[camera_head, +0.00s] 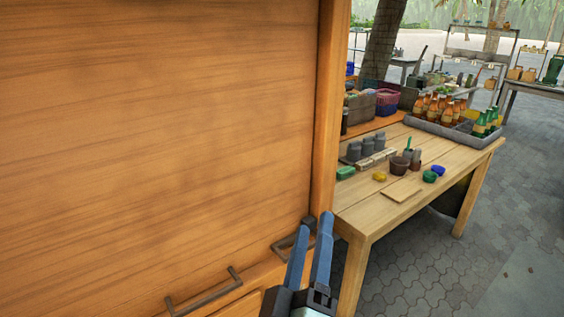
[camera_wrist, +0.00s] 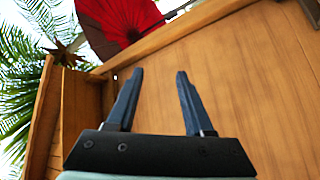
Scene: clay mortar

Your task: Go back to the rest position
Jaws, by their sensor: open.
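My gripper (camera_head: 311,240) shows at the bottom middle of the head view, with its blue fingers pointing up and apart. It is in front of the right edge of a large wooden cabinet (camera_head: 150,110). In the wrist view my gripper (camera_wrist: 156,80) is open, and nothing is between its fingers. The cabinet's wooden panel (camera_wrist: 240,75) fills the right side behind them. Whether the fingers touch the wood I cannot tell.
Dark handles (camera_head: 204,292) stick out low on the cabinet. To the right stands a wooden table (camera_head: 440,160) with mortar bowl (camera_head: 400,165), small coloured lumps, grey jars and a bottle crate (camera_head: 428,128). Paved floor (camera_head: 510,235) right of the table is clear. A red umbrella (camera_wrist: 118,20) shows above.

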